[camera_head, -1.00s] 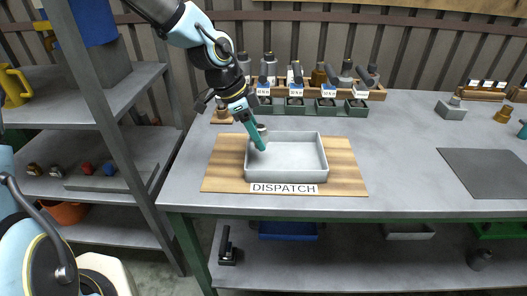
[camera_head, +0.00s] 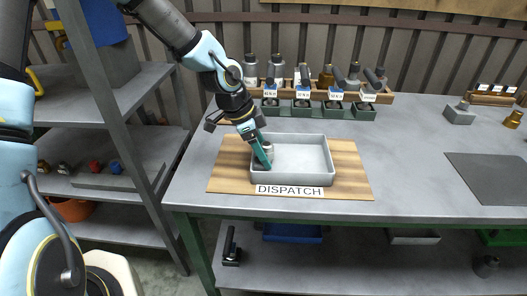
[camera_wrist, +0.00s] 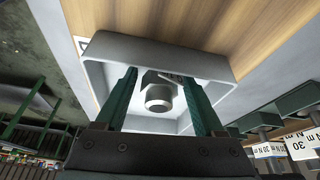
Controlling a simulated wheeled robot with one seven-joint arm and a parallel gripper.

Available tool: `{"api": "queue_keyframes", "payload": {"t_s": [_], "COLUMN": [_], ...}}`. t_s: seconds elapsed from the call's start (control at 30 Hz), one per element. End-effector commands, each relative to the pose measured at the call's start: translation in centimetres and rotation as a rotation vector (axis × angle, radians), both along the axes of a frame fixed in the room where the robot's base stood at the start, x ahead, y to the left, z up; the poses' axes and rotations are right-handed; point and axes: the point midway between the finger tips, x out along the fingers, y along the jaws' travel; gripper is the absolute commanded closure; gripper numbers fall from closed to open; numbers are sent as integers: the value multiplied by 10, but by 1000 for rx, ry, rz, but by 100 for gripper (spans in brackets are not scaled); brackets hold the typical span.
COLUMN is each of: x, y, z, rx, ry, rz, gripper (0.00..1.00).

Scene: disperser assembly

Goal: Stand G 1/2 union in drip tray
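The G 1/2 union is a grey metal fitting with a hex part and a round end. In the wrist view the union (camera_wrist: 158,97) sits between the two teal fingers of my gripper (camera_wrist: 161,80), its round end facing the camera and its hex part close to both fingertips. In the head view my gripper (camera_head: 264,158) reaches down into the left side of the light grey drip tray (camera_head: 325,160), with the union (camera_head: 267,147) at its fingers. Whether the union's lower end touches the tray floor is hidden.
The tray lies on a wooden board (camera_head: 352,172) with a DISPATCH label (camera_head: 290,190). The rest of the tray is empty. A dark mat (camera_head: 490,175) lies on the right; the table between is clear.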

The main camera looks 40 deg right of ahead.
Motion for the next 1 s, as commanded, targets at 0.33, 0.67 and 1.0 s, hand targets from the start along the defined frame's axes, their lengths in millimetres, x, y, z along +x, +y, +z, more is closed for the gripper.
{"api": "queue_keyframes", "payload": {"t_s": [0.33,0.67,1.0], "x": [0,13,22], "y": [0,18,36], "z": [4,53,104], "rx": [0,-3,-2], "ry": [-1,-4,-1], "rz": [0,6,3], "gripper": [23,23,23]}}
